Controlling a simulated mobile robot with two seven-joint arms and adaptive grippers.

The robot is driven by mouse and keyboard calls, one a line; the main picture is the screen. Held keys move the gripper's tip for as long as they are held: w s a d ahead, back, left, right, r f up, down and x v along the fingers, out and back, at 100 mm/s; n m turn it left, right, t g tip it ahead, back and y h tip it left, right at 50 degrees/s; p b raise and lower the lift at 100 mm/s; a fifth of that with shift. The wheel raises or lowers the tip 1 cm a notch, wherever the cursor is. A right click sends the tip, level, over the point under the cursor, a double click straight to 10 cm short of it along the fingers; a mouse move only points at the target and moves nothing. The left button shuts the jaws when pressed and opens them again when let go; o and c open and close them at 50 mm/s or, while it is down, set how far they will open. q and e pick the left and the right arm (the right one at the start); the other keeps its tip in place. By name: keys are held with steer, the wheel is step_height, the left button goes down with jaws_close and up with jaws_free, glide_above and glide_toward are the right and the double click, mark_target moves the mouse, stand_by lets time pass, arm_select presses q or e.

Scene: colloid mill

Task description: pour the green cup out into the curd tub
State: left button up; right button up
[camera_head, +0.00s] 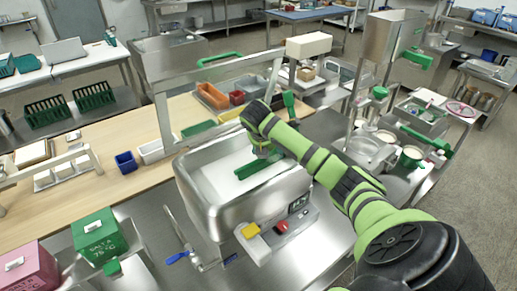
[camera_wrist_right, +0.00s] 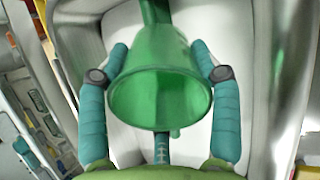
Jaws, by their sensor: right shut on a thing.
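The curd tub (camera_head: 207,207) is a large steel tub with a white inside, standing in the middle of the head view. My right gripper (camera_head: 263,153) is over the tub's inside, its arm reaching in from the right. In the right wrist view its two teal fingers (camera_wrist_right: 158,92) are shut on the green cup (camera_wrist_right: 158,88), one on each side. The cup's wide rim points to the bottom of that view, with white tub surface behind it. In the head view the gripper and arm largely hide the cup, and its contents cannot be seen. My left gripper is not in view.
A control panel with yellow and red parts (camera_head: 281,226) is on the tub's front. A blue-handled lever (camera_head: 178,257) sticks out front left. A steel frame (camera_head: 160,115) stands behind. Green and pink boxes (camera_head: 98,236) are at lower left. The wooden bench (camera_head: 100,195) has free room.

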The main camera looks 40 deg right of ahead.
steer(key=shift+w+d+f+g+y, duration=0.25)
steer(key=shift+d+y, duration=0.2)
steer(key=shift+y, duration=0.2)
steer(key=shift+w+d+f+g+y, duration=0.15)
steer(key=shift+d+f+g+y, duration=0.2)
steer(key=shift+y, duration=0.25)
steer(key=shift+w+d+f+g+y, duration=0.15)
steer(key=shift+w+d+g+y, duration=0.05)
steer(key=shift+d+y, duration=0.4)
steer(key=shift+w+d+f+y+b, duration=0.15)
steer(key=shift+f+y+b, duration=0.15)
steer(key=shift+y+b, duration=0.4)
steer(key=shift+d+f+b, duration=0.15)
steer(key=shift+b, duration=0.6)
steer(key=shift+w+d+g+b, duration=0.15)
steer(key=shift+g+b, duration=0.15)
steer(key=shift+b, duration=0.6)
steer(key=shift+y, duration=0.25)
